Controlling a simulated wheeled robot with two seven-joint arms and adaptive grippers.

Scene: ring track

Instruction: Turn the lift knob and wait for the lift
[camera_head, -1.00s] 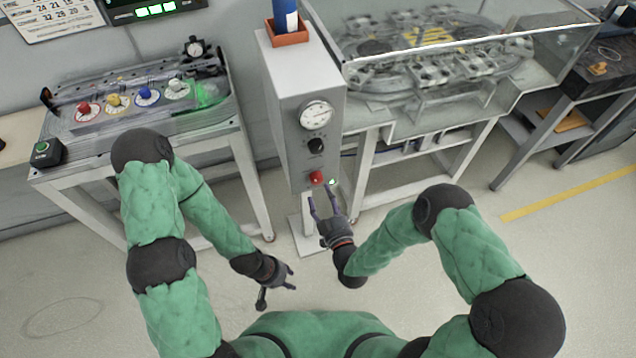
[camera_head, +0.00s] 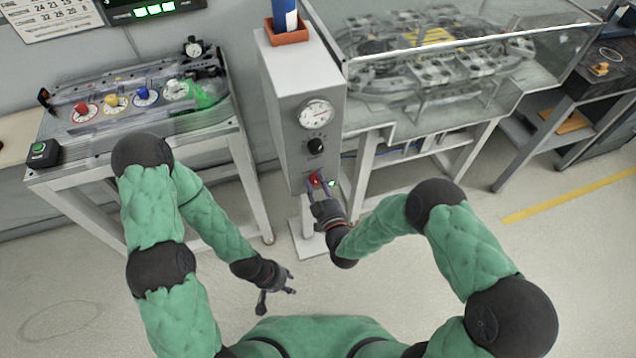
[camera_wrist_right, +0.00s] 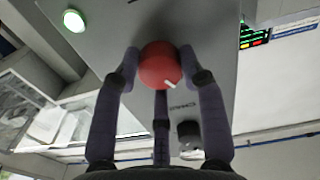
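A red round knob (camera_head: 315,181) with a white pointer mark sits low on the front of a grey column (camera_head: 300,120). The knob also shows in the right wrist view (camera_wrist_right: 160,66). My right gripper (camera_head: 319,186) is at the knob, with spread fingers on both sides of it and a third finger below it. The fingertips are very close to the knob; I cannot tell whether they touch it. A black knob (camera_head: 316,146) and a gauge (camera_head: 317,113) are above it. A lit green lamp (camera_wrist_right: 74,20) is beside it. My left gripper (camera_head: 279,291) hangs open and empty over the floor.
A bench (camera_head: 40,182) with coloured knobs and a green button (camera_head: 40,150) stands left. A clear-covered ring track (camera_head: 430,55) on a white-legged table is to the right. An orange holder (camera_head: 287,36) tops the column. The floor in front is free.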

